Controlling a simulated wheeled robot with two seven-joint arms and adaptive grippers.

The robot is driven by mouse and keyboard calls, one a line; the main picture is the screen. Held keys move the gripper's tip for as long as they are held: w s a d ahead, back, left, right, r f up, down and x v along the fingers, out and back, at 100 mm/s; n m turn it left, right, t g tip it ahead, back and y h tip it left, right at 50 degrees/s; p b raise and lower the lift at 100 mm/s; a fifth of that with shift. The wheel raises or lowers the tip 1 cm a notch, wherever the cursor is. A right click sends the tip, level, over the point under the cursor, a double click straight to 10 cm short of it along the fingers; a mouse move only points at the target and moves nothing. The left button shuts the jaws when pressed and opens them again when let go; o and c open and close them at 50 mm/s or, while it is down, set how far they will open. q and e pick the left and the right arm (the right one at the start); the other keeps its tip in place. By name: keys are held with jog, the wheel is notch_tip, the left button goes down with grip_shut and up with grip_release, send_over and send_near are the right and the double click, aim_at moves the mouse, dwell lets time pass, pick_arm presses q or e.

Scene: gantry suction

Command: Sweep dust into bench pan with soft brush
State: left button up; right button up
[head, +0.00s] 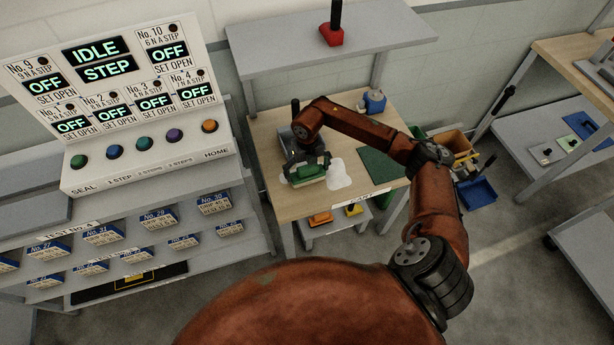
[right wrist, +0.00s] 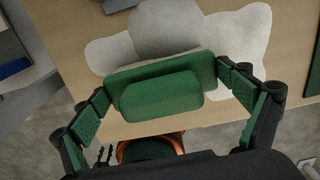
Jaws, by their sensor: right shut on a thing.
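The green brush (head: 307,174) is between the fingers of my right gripper (head: 306,165), low over the wooden bench top (head: 275,205). In the right wrist view the green brush (right wrist: 160,95) sits between both finger pads of my right gripper (right wrist: 172,98). A pale dust patch (head: 341,177) lies just right of the brush. In the right wrist view the dust (right wrist: 240,45) spreads behind the brush, which covers part of it. A grey pan-like thing (head: 285,139) is partly hidden behind my right gripper. Whether bristles touch the bench cannot be told. My left gripper is out of view.
A dark green mat (head: 381,166) lies right of the dust. A blue container (head: 374,102) stands at the bench's back right. A raised grey shelf (head: 270,50) overhangs the back. A control panel (head: 140,110) stands left. A blue dustpan (head: 478,192) is off the bench at right.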

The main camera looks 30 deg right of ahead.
jog(key=shift+w+d+f+b, duration=0.1)
jog(key=shift+w+d+b, duration=0.35)
jog(key=shift+w, duration=0.2)
jog(key=shift+w+d+f+b, duration=0.1)
jog(key=shift+w+d+b, duration=0.2)
jog(key=shift+w+b, duration=0.25)
jog(key=shift+w+d+r, duration=0.1)
jog(key=shift+w+d, duration=0.4)
jog(key=shift+w, duration=0.3)
jog(key=shift+w+d+b, duration=0.65)
jog(key=shift+w+b, duration=0.3)
jog(key=shift+r, duration=0.1)
notch_tip(320, 180, up, 7)
jog(key=p, duration=0.4)
